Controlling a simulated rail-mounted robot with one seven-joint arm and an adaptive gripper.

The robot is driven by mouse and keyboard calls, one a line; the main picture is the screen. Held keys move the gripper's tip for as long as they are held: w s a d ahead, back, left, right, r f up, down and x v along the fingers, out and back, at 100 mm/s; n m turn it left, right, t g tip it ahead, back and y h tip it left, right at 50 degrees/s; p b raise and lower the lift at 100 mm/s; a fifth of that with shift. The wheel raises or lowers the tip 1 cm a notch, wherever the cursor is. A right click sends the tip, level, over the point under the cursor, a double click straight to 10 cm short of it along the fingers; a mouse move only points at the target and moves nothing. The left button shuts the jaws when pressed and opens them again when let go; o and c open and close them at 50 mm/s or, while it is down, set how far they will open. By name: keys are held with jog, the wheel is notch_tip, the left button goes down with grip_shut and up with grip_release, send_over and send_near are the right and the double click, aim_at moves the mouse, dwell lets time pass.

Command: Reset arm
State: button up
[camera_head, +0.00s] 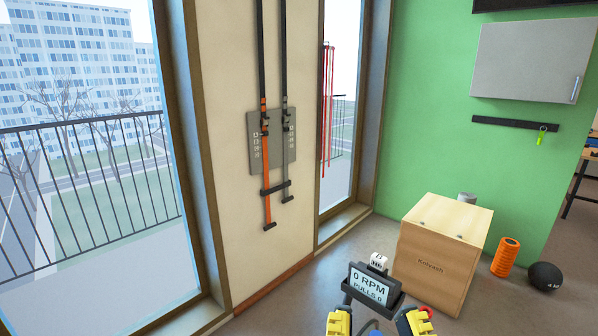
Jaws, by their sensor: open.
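I cannot make out my gripper in the head view. Two yellow-and-dark parts, a left one (340,322) and a right one (413,322), show at the bottom edge, cut off by the frame. A bit of blue shows between them, and I cannot tell what they belong to. Just above them stands a dark-framed display (371,287) reading "0 RPM" and "PULLS 0".
A wooden box (434,262) stands on the floor, with an orange roller (506,257) and a black ball (544,277) to its right. Orange and grey straps (266,185) hang on the wall. A grey cabinet (532,60) hangs on the green wall.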

notch_tip(320, 180, up, 33)
jog(key=p, duration=3)
notch_tip(320, 180, down, 64)
jog(key=b, duration=6.3)
jog(key=shift+r, duration=0.2)
